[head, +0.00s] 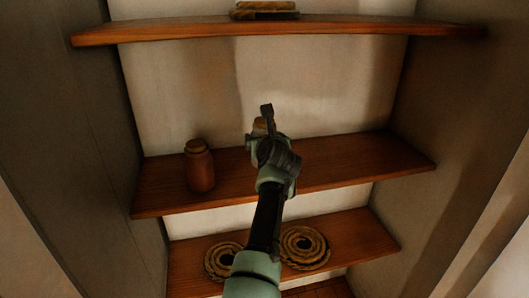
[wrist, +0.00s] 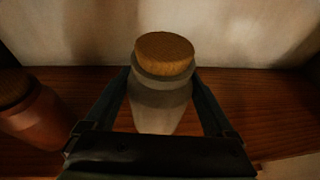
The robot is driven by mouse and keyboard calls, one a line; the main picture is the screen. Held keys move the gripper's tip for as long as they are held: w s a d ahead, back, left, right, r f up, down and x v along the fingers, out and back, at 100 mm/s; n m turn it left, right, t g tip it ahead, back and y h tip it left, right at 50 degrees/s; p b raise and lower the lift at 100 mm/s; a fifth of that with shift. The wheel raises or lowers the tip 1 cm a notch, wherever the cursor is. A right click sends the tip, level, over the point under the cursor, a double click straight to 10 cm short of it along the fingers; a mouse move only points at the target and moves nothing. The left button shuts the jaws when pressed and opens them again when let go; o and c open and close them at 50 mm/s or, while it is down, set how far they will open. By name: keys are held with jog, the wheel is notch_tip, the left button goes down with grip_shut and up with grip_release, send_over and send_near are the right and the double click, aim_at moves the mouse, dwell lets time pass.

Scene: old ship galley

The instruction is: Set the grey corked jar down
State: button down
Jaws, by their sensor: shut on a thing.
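The grey corked jar (wrist: 160,98) is upright between the two fingers of my gripper (wrist: 162,88) in the wrist view, with its round brown cork on top. My gripper is shut on the jar's body. In the head view my gripper (head: 262,138) is over the middle shelf (head: 345,160) and hides nearly all of the jar; only a bit of the cork (head: 260,124) shows. I cannot tell whether the jar's base touches the shelf.
A reddish-brown jar (head: 200,168) stands on the middle shelf, left of my gripper. The shelf's right part is clear. Two coiled rope mats (head: 304,247) lie on the lower shelf. The upper shelf (head: 180,31) holds a small stack of tan things (head: 264,10). Side walls enclose the shelves.

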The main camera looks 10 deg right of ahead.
notch_tip(320, 180, down, 4)
jog(key=shift+r, duration=0.1)
